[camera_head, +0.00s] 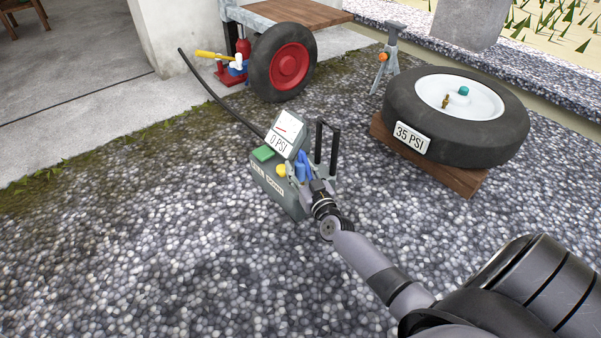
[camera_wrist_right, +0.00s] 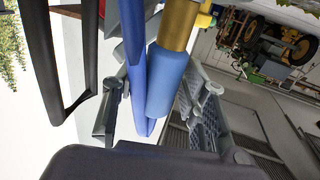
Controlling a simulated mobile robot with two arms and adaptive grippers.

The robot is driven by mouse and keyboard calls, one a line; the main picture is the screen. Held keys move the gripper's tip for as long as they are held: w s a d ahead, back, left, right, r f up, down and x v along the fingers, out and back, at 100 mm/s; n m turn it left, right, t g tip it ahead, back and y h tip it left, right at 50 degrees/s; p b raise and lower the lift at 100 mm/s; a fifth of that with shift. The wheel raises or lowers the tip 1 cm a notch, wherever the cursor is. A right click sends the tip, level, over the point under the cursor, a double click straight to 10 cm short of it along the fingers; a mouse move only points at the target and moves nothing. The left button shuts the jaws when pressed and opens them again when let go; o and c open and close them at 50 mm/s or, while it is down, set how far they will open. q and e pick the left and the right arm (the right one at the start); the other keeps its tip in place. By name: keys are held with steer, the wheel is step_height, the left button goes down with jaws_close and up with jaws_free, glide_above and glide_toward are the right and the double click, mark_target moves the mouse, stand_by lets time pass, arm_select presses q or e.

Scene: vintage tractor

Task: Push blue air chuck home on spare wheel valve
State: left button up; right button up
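The blue air chuck (camera_head: 300,171) is at the inflator box (camera_head: 277,189), whose sign reads 0 PSI. In the right wrist view the chuck (camera_wrist_right: 168,82) is a blue cylinder with a brass end, and a blue hose (camera_wrist_right: 137,60) runs beside it. My right gripper (camera_head: 304,176) is at the box, its fingers (camera_wrist_right: 160,108) apart on either side of the chuck and hose; a firm grip does not show. The spare wheel (camera_head: 405,107) lies flat at the right, with a 35 PSI label. A small brass piece, apparently its valve (camera_head: 446,101), stands on the white rim. My left gripper is out of view.
A wooden block (camera_head: 463,182) supports the spare wheel. A dark handle (camera_head: 334,150) stands up from the box beside my gripper. A red-hubbed wheel (camera_head: 272,80), a red jack (camera_head: 231,73) and a grey stand (camera_head: 386,66) are behind. The gravel in front is clear.

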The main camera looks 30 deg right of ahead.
jaws_close()
steer(key=shift+r, duration=0.1)
stand_by(0.4)
